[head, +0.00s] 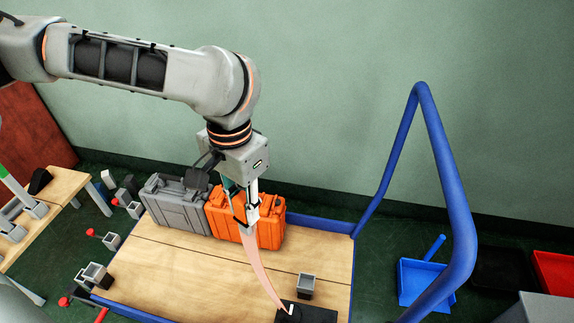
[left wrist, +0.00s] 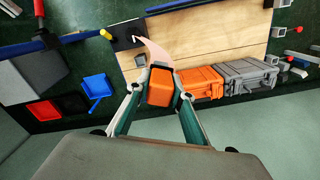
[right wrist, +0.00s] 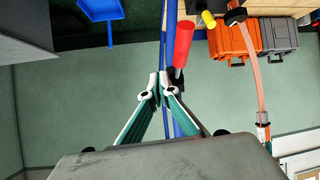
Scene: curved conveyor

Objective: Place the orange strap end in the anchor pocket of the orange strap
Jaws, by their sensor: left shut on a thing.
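My left gripper (head: 250,212) is shut on the orange strap end (left wrist: 160,88), which shows as an orange block between its fingers in the left wrist view. It holds the end above the cart deck, in front of the orange case. The pale orange strap (head: 262,268) hangs down from it in a curve to a black base (head: 318,315) at the deck's front right. An open grey square pocket (head: 306,284) stands just behind that base; I cannot tell if it belongs to this strap. My right gripper (right wrist: 159,86) shows only in the right wrist view, shut and empty.
An orange case (head: 270,232) and a grey case (head: 172,208) stand along the deck's back. Another grey pocket (head: 97,274) is at its left. A blue rail (head: 455,190) rises at the right. The wooden deck's middle (head: 200,270) is clear.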

